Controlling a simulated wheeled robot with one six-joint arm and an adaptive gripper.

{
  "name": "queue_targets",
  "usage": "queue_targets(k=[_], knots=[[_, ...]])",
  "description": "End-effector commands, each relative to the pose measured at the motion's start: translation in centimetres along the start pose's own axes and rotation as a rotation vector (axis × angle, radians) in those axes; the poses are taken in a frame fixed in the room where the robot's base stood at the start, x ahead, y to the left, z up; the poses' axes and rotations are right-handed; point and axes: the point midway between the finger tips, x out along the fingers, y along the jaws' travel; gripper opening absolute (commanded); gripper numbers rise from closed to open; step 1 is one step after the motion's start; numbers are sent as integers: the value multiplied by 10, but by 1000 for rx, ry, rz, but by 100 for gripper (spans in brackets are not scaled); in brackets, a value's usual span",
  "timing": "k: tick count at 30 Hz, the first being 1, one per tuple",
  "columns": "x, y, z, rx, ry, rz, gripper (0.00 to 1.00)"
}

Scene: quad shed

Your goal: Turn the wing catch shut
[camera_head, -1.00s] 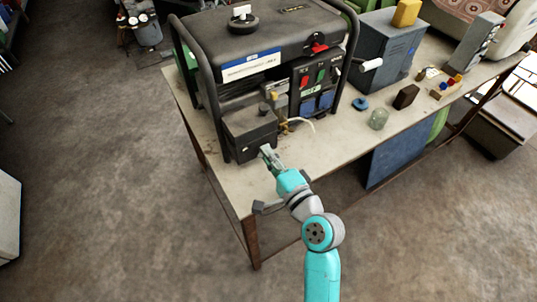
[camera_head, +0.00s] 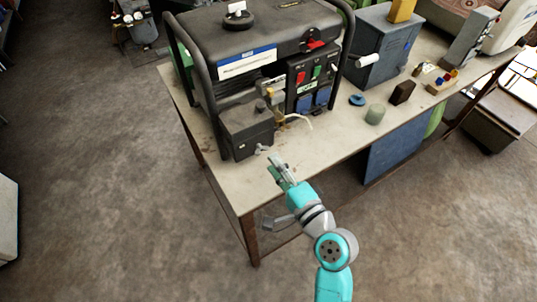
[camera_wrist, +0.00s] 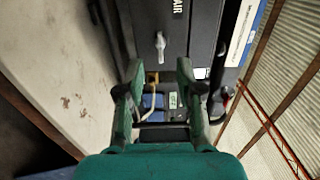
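The wing catch (camera_head: 262,149) is a small silvery piece on the front face of the dark box (camera_head: 246,133) at the generator's lower left. In the wrist view the catch (camera_wrist: 160,46) lies lengthwise up and down the picture, near the "AIR" lettering on the box face (camera_wrist: 180,28). My gripper (camera_head: 277,168) is off to the lower right of the catch and apart from it. In the wrist view my gripper (camera_wrist: 160,72) has its two fingers spread, with nothing held between them. The catch shows just beyond the fingertips.
The generator (camera_head: 258,50) with its black tube frame stands on the workbench (camera_head: 232,186). A pale hose (camera_head: 298,119) lies right of the box. A glass jar (camera_head: 374,114), a blue ring (camera_head: 357,100) and a dark block (camera_head: 402,93) stand further right. The bench front is clear.

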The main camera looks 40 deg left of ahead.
Motion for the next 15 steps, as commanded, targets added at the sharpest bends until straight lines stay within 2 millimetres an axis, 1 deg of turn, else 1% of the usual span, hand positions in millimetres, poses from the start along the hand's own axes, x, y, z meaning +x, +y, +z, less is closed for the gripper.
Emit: queue_targets(k=[1,6,10,15], knots=[[-12,1,-1,3,3,2,36],[-43,1,-1,2,4,1,36],[-59,1,-1,1,2,1,36],[-68,0,-1,1,1,-1,36]])
